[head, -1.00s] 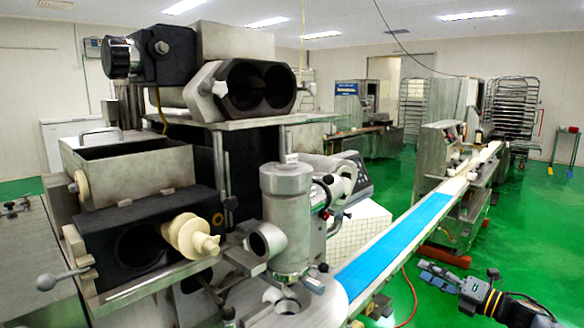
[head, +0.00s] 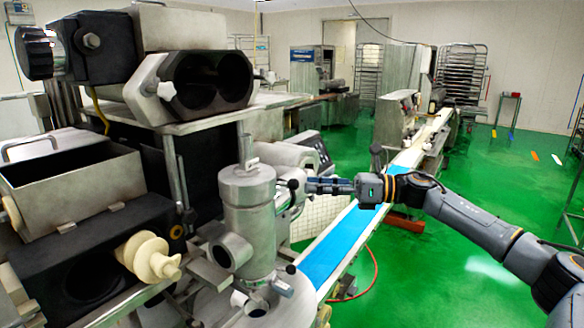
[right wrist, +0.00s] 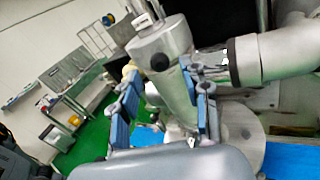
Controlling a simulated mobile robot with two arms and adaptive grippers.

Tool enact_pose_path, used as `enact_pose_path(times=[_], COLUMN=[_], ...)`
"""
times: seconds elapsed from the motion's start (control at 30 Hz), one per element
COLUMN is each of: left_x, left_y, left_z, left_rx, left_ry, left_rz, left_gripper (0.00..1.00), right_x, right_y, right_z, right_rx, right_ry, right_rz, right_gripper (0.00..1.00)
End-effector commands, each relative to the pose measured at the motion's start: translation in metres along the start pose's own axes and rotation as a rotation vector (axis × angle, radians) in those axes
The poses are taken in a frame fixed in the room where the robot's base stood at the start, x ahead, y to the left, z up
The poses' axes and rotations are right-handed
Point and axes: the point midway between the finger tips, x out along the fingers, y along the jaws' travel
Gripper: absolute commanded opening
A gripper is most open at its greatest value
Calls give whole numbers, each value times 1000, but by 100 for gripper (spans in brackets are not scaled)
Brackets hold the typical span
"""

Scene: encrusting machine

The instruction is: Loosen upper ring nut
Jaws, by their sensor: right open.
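The encrusting machine's upright metal cylinder (head: 250,215) stands in the middle of the head view, with a wider collar (head: 246,176) at its top. I cannot tell for certain which part is the upper ring nut. My right gripper (head: 325,186) reaches in from the right, beside the upper part of the cylinder and near a black ball knob (head: 293,184). In the right wrist view my right gripper (right wrist: 164,108) is open, its blue-padded fingers apart. The metal cylinder (right wrist: 172,72) shows beyond and between them; contact cannot be told. My left gripper is out of view.
A black double-bore block (head: 206,82) and a steel hopper (head: 70,190) are at the left. A cream auger (head: 148,257) sticks out below. A blue conveyor belt (head: 342,236) runs back to the right. Green floor (head: 480,235) is open at the right.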

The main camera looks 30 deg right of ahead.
Motion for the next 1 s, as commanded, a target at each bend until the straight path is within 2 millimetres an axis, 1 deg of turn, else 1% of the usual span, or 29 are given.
enact_pose_path(times=[0.03,0.2,0.3,0.47,0.7,0.73,0.93,0.97,1.0], left_x=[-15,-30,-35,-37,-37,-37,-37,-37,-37], left_y=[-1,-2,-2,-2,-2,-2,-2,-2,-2], left_z=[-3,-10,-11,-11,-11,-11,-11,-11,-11], left_rx=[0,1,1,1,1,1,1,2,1], left_ry=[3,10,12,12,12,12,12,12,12], left_rz=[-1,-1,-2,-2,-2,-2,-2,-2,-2], left_gripper=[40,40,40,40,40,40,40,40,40], right_x=[12,40,50,58,58,58,58,58,58], right_y=[2,1,0,0,-1,-1,0,0,0], right_z=[9,6,4,1,0,0,0,0,0], right_rx=[0,1,1,1,0,0,1,0,1], right_ry=[-5,-3,-2,0,0,0,0,0,0], right_rz=[4,2,0,-1,-2,-2,-1,-2,-2], right_gripper=[46,46,46,46,46,44,4,0,0])
